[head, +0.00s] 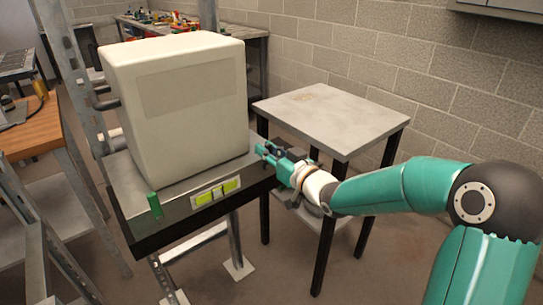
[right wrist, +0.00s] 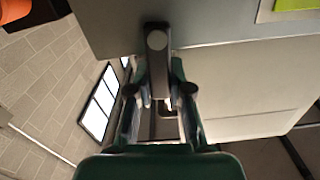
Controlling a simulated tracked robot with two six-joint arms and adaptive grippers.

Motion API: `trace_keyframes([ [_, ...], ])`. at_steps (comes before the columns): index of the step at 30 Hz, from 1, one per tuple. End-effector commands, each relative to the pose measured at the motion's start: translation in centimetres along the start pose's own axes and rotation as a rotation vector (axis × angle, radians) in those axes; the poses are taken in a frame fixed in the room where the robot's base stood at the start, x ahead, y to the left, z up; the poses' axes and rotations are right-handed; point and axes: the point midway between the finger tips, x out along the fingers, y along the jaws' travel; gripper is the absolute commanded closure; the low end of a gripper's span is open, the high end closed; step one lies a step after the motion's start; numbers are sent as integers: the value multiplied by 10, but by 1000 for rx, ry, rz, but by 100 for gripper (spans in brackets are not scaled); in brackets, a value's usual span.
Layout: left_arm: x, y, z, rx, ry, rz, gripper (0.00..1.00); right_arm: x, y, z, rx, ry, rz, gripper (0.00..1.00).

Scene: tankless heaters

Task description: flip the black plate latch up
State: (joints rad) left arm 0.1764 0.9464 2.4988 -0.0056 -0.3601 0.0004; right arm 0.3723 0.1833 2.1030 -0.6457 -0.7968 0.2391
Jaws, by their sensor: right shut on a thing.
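A big white heater box (head: 180,105) stands on a dark-edged metal base (head: 150,240). My right gripper (head: 266,152) is at the right side of the box, just above the base's right end. In the right wrist view, the black plate latch (right wrist: 157,60) stands out from the grey panel, with a round pale spot on it. My right gripper (right wrist: 158,88) is shut on it, one finger on each side. The latch is too small and covered by the gripper to make out in the head view. My left gripper is not in view.
A green upright piece (head: 154,205) and a yellow-green panel (head: 216,192) are on the base's front. A grey-topped table (head: 335,115) stands close behind my right gripper. A metal ladder-like frame (head: 75,80) stands left of the box.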

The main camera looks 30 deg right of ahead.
Motion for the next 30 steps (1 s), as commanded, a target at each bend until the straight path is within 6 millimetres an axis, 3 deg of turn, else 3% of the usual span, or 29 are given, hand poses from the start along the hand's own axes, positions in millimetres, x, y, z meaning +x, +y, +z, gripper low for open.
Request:
trace_keyframes([
  [1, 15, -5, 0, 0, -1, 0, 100, 0, -1, 6, -34, 6, -1, 100],
  [4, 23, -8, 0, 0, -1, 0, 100, 0, -4, 5, -94, 4, 0, 100],
  [16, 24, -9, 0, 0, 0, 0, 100, 0, -6, 1, -132, 0, 0, 100],
  [17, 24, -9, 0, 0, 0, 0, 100, 0, -6, 1, -132, 0, 0, 76],
  [21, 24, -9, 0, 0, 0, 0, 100, 0, -6, 1, -131, 0, 0, 54],
  [30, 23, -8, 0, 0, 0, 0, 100, -1, -6, 0, -130, 1, 0, 54],
])
